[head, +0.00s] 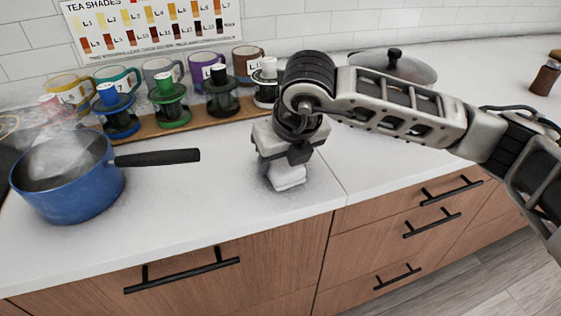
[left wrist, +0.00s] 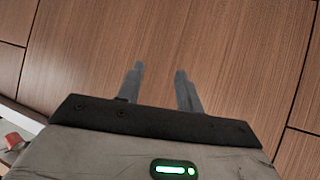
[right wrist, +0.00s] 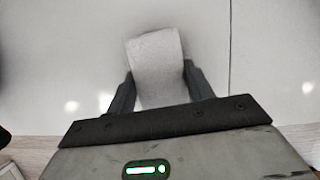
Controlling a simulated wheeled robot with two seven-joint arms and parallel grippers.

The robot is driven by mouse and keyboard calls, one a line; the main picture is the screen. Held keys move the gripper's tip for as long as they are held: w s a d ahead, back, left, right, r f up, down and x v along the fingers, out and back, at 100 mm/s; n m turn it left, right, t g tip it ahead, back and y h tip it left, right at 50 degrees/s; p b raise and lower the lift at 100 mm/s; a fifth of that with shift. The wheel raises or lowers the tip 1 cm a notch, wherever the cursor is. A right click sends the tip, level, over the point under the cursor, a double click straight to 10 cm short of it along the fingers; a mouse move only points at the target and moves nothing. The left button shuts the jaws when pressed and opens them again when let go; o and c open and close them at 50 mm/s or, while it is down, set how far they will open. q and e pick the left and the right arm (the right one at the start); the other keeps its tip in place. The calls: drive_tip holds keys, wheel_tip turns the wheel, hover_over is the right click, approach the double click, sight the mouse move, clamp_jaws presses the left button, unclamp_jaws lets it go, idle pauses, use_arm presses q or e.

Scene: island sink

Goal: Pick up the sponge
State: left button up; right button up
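The sponge (head: 288,176) is a small white block on the white counter, under my right gripper (head: 287,165). In the right wrist view the sponge (right wrist: 157,68) lies between the two dark fingers of my right gripper (right wrist: 160,88), one on each side. The fingers are apart; small gaps seem to show beside the sponge, so I see no clear grip. In the head view the gripper hides the sponge's upper part. My left gripper (left wrist: 160,75) shows only in the left wrist view, open and empty in front of a brown wood panel.
A blue pot (head: 72,185) with a black handle (head: 157,158) stands at the left. Behind are a wooden rack (head: 185,127) with colored tea makers and several mugs. A metal lid (head: 393,66) lies behind my right arm. The counter's front middle is clear.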

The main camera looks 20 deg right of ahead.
drive_tip(key=shift+r, duration=0.5)
wheel_tip(320, 180, up, 2)
drive_tip(key=shift+r, duration=0.2)
drive_tip(key=s+a+r+b, duration=0.2)
drive_tip(key=s+a+r, duration=0.7)
drive_tip(key=a, duration=0.1)
drive_tip(key=shift+s+r, duration=0.3)
drive_tip(key=shift+r, duration=0.05)
drive_tip(key=shift+a, duration=0.1)
drive_tip(key=shift+o, duration=0.9)
drive_tip(key=shift+c, duration=0.5)
